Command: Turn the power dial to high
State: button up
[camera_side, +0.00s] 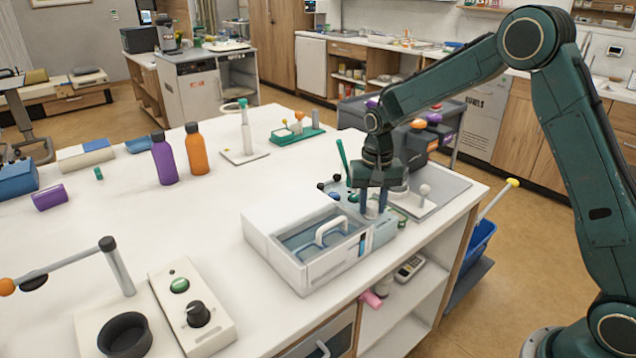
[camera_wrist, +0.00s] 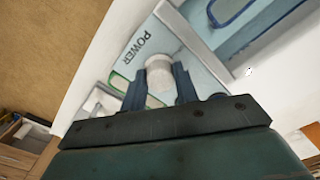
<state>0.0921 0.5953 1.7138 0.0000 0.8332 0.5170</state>
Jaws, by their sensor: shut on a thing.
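The power dial (camera_wrist: 158,72) is a pale, round knob on a light-blue panel (camera_wrist: 135,62) marked "POWER" in the wrist view. My gripper (camera_wrist: 160,82) is shut on the dial, one dark finger on each side of it. In the side view my gripper (camera_side: 373,208) points down onto the light-blue unit (camera_side: 385,232) beside the white drawer box. The dial shows there only as a small pale piece between the fingers. Its pointer and the level marks cannot be made out. A green-edged window lies near the dial in the wrist view.
The white box (camera_side: 275,250) with a handled drawer stands directly left of the unit. Coloured knobs and a green stick (camera_side: 343,157) crowd behind my gripper. A panel with a black knob (camera_side: 198,313) is at front left.

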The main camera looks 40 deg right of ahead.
aim_at(372, 204)
jog(key=shift+r+m, duration=0.1)
jog(key=shift+m, duration=0.8)
jog(key=o, duration=1)
notch_tip(372, 204, up, 14)
jog(key=shift+f, duration=0.15)
